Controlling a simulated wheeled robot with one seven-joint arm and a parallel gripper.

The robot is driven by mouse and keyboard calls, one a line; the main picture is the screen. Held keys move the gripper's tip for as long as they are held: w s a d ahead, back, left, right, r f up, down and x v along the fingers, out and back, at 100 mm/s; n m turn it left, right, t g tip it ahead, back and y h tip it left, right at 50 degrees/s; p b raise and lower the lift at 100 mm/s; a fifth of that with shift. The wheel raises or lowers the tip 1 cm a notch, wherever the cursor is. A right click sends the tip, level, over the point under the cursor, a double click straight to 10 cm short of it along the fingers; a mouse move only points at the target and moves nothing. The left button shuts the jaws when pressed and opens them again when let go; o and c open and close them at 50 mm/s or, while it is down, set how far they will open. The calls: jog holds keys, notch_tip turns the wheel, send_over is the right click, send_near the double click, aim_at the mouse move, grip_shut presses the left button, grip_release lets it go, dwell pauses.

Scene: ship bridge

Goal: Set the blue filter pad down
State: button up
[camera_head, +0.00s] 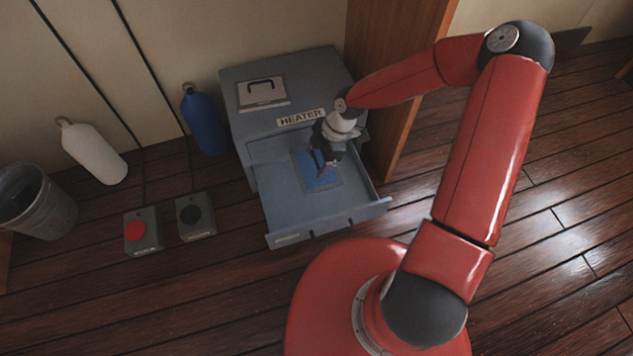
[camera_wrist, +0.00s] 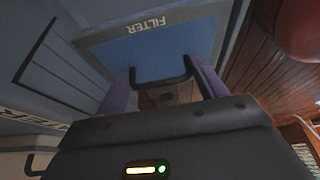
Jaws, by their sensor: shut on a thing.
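The blue filter pad (camera_head: 305,170) is a flat blue panel with a grey border. It is inside the open drawer (camera_head: 350,212) of the grey heater (camera_head: 240,125). In the wrist view the pad (camera_wrist: 150,48) fills the top middle, with a FILTER label and a dark handle. My gripper (camera_head: 322,166) points down over the pad. In the wrist view its purple fingers (camera_wrist: 163,86) are shut on the handle. I cannot tell whether the pad touches the drawer floor. The fingers hide part of the pad.
A panel with a dark handle (camera_head: 262,93) lies on top of the heater. A wooden post (camera_head: 400,85) stands close to its right. Boxes with red (camera_head: 137,231) and black (camera_head: 190,215) buttons, two bottles and a bin (camera_head: 38,200) are at left.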

notch_tip(320, 180, down, 14)
jog(key=shift+r+b, duration=0.1)
jog(key=shift+b, duration=1.05)
jog(key=o, duration=1.1)
jog(key=shift+c, duration=0.2)
